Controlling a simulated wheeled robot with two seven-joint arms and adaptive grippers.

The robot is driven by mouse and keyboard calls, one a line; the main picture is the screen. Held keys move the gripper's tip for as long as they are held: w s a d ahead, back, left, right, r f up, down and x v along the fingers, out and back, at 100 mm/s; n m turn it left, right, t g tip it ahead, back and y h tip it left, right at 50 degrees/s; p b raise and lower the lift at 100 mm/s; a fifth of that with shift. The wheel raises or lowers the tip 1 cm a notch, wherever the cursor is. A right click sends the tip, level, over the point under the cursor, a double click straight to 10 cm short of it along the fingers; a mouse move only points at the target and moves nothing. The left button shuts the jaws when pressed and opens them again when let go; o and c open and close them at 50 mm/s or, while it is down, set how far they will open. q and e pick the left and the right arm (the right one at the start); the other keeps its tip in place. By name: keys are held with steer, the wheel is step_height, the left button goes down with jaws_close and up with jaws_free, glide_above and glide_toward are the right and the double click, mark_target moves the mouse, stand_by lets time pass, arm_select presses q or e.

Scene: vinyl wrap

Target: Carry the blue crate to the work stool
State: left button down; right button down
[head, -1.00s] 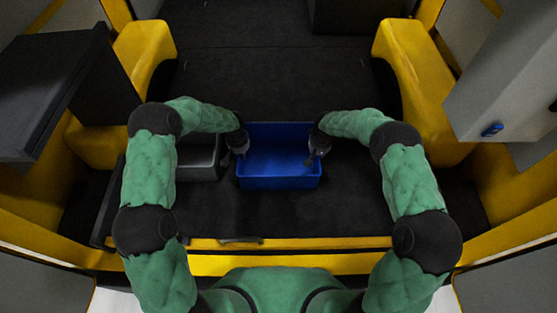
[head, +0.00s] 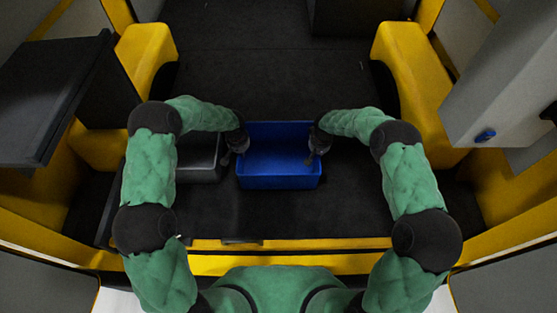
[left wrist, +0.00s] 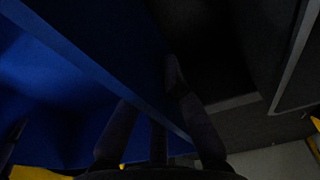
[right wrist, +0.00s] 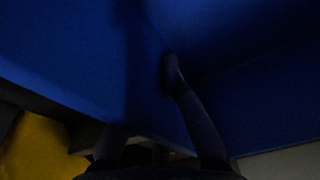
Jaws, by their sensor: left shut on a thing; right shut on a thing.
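The blue crate (head: 278,182) is an open, empty rectangular box in the middle of the head view, over the dark van floor. My left gripper (head: 238,143) is shut on its left wall. My right gripper (head: 318,143) is shut on its right wall. In the left wrist view the crate wall (left wrist: 70,50) passes between the fingers. The right wrist view is mostly filled by the crate's blue wall (right wrist: 80,60). Whether the crate touches the floor is hard to tell. The work stool cannot be made out.
A grey tray (head: 200,175) sits just left of the crate. A yellow sill (head: 290,264) crosses the near edge. Yellow wheel housings (head: 146,55) flank the floor, the other at right (head: 415,80). A grey cabinet (head: 505,85) hangs at right. Dark floor behind the crate is clear.

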steer(key=shift+r+p, duration=1)
steer(key=shift+r, duration=0.35)
steer(key=shift+f, duration=0.1)
